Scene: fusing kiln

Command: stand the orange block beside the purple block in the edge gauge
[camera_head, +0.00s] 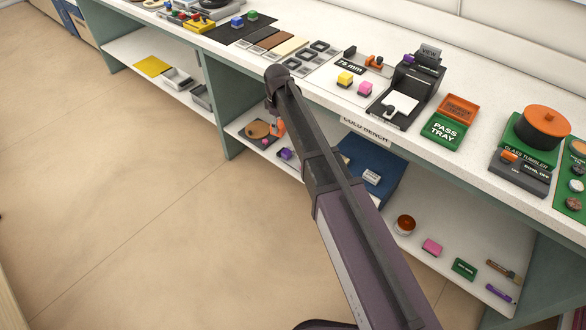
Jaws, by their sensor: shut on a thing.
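My arm reaches across the picture, and its dark end hangs in front of the bench's front edge. My gripper (273,110) is mostly hidden by my arm and its fingers are not clear. An orange piece (278,128) shows right below it, seemingly the orange block in the shut jaws. I cannot tell whether the purple block touches the gauge.
The black viewer (417,75), green pass tray (452,130) and glass tumbler (541,130) are to the right. The lower shelf holds a blue tray (362,160) and several small items.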

